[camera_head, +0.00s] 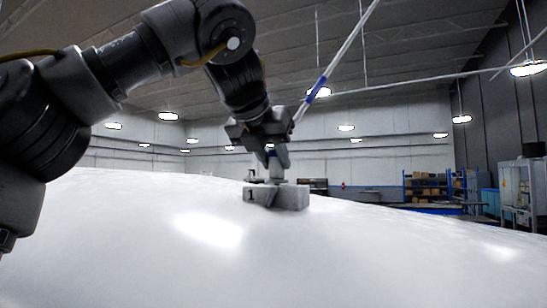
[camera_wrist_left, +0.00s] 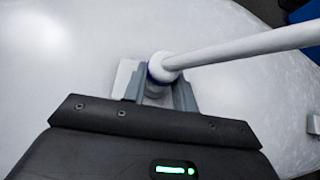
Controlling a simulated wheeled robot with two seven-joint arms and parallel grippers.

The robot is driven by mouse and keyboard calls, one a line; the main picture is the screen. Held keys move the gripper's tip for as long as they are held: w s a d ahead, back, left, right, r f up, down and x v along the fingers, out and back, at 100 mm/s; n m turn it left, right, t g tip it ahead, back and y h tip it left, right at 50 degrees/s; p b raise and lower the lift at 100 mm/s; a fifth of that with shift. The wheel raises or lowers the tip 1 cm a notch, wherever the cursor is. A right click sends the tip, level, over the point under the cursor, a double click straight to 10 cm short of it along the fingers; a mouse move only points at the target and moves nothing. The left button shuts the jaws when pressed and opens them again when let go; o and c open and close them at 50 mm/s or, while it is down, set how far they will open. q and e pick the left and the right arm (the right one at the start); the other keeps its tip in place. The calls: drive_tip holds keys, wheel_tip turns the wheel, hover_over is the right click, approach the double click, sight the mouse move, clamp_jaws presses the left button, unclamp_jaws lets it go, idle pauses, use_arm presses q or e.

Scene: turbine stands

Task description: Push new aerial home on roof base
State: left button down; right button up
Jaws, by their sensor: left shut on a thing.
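The new aerial is a thin white rod with a blue band (camera_head: 318,88); it leans up to the right in the head view. In the left wrist view the white rod (camera_wrist_left: 235,48) runs from a blue-ringed foot (camera_wrist_left: 157,69) to the right edge. My left gripper (camera_head: 277,160) points down and is shut on the aerial's foot, its grey fingers on either side. The roof base (camera_head: 291,197) is a grey block marked 1, directly below the gripper. It is partly hidden in the left wrist view (camera_wrist_left: 123,77). Whether the foot is fully seated is hidden. My right gripper is out of view.
The smooth white curved roof (camera_head: 150,240) surrounds the base and is largely clear. A small grey piece (camera_wrist_left: 312,123) shows at the right edge of the left wrist view. Blue shelving with boxes (camera_head: 428,187) stands far behind at the right.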

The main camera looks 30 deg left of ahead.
use_arm(q)
drive_tip(key=shift+f, duration=0.65)
drive_tip(key=c, duration=1.4)
unclamp_jaws()
drive_tip(key=o, duration=0.4)
drive_tip(key=shift+w+r, duration=0.1)
drive_tip(key=shift+c, duration=0.2)
drive_tip(key=shift+o, duration=0.9)
drive_tip(key=shift+r, duration=0.15)
